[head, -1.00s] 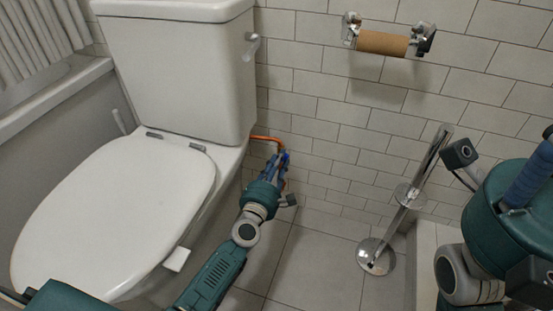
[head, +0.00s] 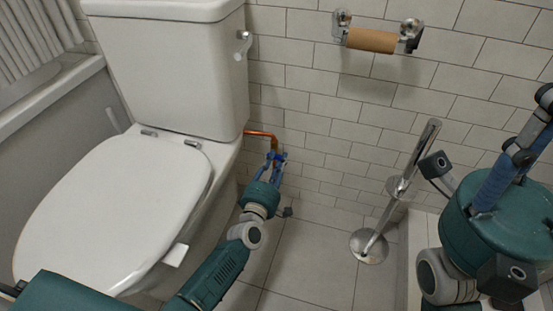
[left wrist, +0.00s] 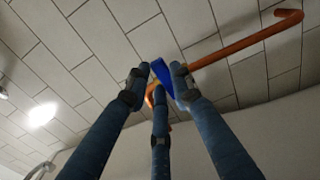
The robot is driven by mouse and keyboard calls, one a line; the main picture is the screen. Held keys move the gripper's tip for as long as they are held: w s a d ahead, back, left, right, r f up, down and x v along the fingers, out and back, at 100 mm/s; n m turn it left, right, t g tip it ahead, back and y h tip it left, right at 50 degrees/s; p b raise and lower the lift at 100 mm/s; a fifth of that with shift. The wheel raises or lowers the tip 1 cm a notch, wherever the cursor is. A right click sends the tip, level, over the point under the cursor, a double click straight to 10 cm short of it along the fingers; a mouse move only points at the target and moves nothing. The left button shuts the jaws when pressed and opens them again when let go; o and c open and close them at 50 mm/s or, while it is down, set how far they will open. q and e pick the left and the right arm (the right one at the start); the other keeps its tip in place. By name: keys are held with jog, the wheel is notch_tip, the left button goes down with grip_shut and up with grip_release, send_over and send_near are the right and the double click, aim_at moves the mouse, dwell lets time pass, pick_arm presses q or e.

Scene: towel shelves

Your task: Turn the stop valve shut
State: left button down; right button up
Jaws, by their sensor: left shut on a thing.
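The stop valve has a blue handle (head: 281,157) and sits low on the tiled wall, right of the toilet, at the end of a copper pipe (head: 260,134). My left gripper (head: 273,163) reaches up to it from below and is shut on the handle. In the left wrist view, the blue handle (left wrist: 160,72) shows between the fingertips of the left gripper (left wrist: 163,82), with the copper pipe (left wrist: 245,43) running to the upper right. The fingers hide part of the valve. My right gripper (head: 535,120) is at the right edge, away from the valve; its finger opening is unclear.
The toilet (head: 120,205) stands close on the left of my left arm. A chrome stand (head: 405,185) is on the floor to the right. A toilet roll holder with a bare cardboard tube (head: 371,41) is on the wall above. The floor (head: 310,265) between is clear.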

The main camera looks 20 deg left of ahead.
pick_arm(q)
jog(key=shift+d+f+m, duration=0.1)
jog(key=shift+f+m, duration=0.05)
jog(key=shift+m, duration=0.25)
jog(key=c, duration=1.5)
grip_release()
jog(key=s, duration=1.2)
jog(key=shift+a, duration=0.2)
